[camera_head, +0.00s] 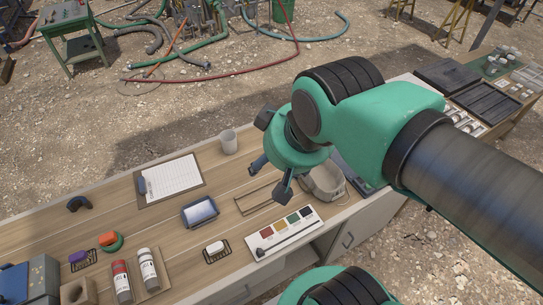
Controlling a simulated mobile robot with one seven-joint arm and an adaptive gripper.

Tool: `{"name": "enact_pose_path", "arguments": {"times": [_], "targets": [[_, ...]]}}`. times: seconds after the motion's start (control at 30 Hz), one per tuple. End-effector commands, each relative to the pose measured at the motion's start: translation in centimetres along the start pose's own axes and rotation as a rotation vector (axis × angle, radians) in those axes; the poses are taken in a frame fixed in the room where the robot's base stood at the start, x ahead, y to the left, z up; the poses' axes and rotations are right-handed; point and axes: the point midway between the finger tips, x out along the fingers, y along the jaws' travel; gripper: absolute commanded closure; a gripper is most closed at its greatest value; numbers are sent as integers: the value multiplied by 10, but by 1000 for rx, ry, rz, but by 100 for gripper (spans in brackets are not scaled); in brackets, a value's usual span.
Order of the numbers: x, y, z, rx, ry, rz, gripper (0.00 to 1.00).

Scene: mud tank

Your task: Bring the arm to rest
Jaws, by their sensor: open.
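My arm reaches in from the right edge, a dark link and green joints. It ends in my gripper (269,171), which hangs above the wooden bench (120,215) near its back edge. The dark fingers are spread apart. I see nothing between them. Part of the bench top behind my wrist is hidden.
On the bench are a clipboard (169,181), a cup (228,141), a blue-rimmed tray (200,211), a colour card (285,233), a beige pouch (325,184), a wire soap rack (216,252) and two bottles (148,269). A green cart (72,32) and hoses (200,75) lie beyond on gravel.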

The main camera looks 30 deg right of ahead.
Motion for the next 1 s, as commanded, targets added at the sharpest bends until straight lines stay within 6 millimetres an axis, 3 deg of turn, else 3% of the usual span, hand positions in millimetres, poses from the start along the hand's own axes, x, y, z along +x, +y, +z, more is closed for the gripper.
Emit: {"name": "enact_pose_path", "arguments": {"times": [0.5,0.83,0.87,1.0], "targets": [[38,0,20,1,0,0,41],[38,0,20,1,0,0,41],[38,0,20,1,0,0,39],[38,0,20,1,0,0,11]]}}
